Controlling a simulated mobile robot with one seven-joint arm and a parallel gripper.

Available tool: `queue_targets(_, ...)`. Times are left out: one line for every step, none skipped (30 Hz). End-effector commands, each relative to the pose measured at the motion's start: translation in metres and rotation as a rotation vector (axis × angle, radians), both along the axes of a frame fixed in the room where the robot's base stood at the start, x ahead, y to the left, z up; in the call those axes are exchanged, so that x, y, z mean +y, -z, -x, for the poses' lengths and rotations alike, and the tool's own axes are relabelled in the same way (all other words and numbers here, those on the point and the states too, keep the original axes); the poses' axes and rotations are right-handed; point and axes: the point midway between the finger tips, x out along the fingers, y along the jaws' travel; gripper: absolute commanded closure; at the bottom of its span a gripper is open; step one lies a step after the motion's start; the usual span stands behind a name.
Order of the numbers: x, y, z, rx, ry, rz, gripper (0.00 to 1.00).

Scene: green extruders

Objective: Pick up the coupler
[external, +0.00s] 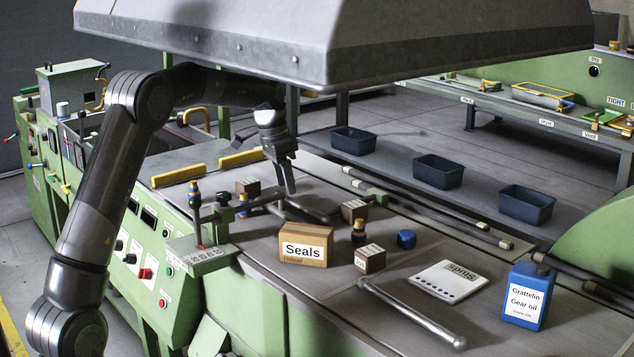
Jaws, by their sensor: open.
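My gripper (288,187) points down over the grey tabletop (430,254) of the green machine, near its left middle. It is open, and I see nothing held in it. No part is labelled as a coupler, so I cannot tell for sure which one it is. A short blue cylinder (406,239) stands right of the gripper and nearer the camera. A dark part with a yellow band (358,232) stands just left of the cylinder. The gripper is apart from both.
A Seals box (305,245), small brown boxes (369,259), a Studs card (447,281), a metal bar (412,315) and a blue oil can (528,296) crowd the table. A grey hood (330,45) hangs above the arm. Dark bins (437,171) stand behind.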

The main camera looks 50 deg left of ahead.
Motion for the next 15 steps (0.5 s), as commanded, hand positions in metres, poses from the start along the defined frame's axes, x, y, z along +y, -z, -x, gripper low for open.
queue_targets(0.039, 0.0, 0.009, 0.004, -0.035, -0.022, 0.44)
queue_targets(0.058, -0.001, 0.015, 0.009, -0.049, -0.035, 0.44)
queue_targets(0.08, -0.001, 0.022, 0.013, -0.066, -0.05, 0.44)
queue_targets(0.094, -0.001, 0.027, 0.016, -0.076, -0.061, 0.44)
queue_targets(0.107, -0.001, 0.031, 0.019, -0.086, -0.07, 0.44)
queue_targets(0.121, -0.002, 0.037, 0.024, -0.097, -0.08, 0.44)
queue_targets(0.13, -0.002, 0.041, 0.027, -0.103, -0.087, 0.44)
queue_targets(0.137, -0.002, 0.044, 0.028, -0.108, -0.093, 0.44)
queue_targets(0.144, -0.003, 0.047, 0.031, -0.114, -0.098, 0.44)
queue_targets(0.148, -0.002, 0.049, 0.032, -0.117, -0.1, 0.44)
queue_targets(0.151, -0.001, 0.05, 0.033, -0.119, -0.102, 0.44)
queue_targets(0.153, 0.002, 0.051, 0.035, -0.12, -0.103, 0.44)
queue_targets(0.153, 0.006, 0.051, 0.036, -0.121, -0.103, 0.44)
queue_targets(0.153, 0.01, 0.05, 0.037, -0.121, -0.103, 0.44)
queue_targets(0.152, 0.017, 0.05, 0.038, -0.12, -0.103, 0.44)
